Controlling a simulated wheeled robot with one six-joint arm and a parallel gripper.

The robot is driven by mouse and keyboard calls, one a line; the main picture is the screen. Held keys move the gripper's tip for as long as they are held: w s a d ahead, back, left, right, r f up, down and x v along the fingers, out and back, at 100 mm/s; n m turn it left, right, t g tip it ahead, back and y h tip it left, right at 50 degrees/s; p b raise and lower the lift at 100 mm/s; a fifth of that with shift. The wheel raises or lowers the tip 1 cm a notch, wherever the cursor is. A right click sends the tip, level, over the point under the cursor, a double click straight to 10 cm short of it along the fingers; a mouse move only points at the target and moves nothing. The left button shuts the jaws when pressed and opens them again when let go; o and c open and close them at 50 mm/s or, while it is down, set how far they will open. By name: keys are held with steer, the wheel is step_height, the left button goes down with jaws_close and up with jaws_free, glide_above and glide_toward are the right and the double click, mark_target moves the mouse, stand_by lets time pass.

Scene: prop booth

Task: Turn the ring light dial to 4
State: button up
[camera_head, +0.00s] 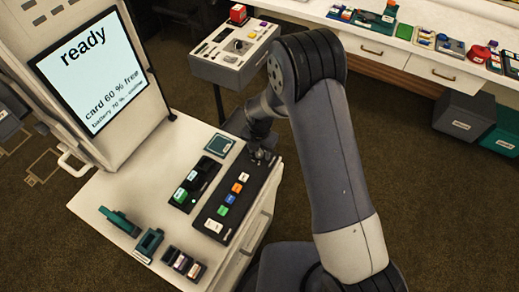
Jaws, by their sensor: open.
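No ring light dial can be made out for certain, and no number 4 is readable. My gripper (262,155) is small in view, over the far end of a black control panel (247,191) on the white cart. It is open, and I see nothing held in it. The panel carries a row of coloured buttons and a white label at its near end. My gripper and wrist cover the panel's far end, so a dial there would be hidden. Whether the gripper touches anything there cannot be told.
A screen (90,70) reading "ready" stands at the cart's back left. A charger-like black unit (196,183), a green stapler-like item (120,221) and small holders share the cart top. A grey box (234,62) with controls stands behind. Drawers and a counter (400,45) line the back right.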

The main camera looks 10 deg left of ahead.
steer(key=shift+c, duration=0.6)
steer(key=c, duration=0.9)
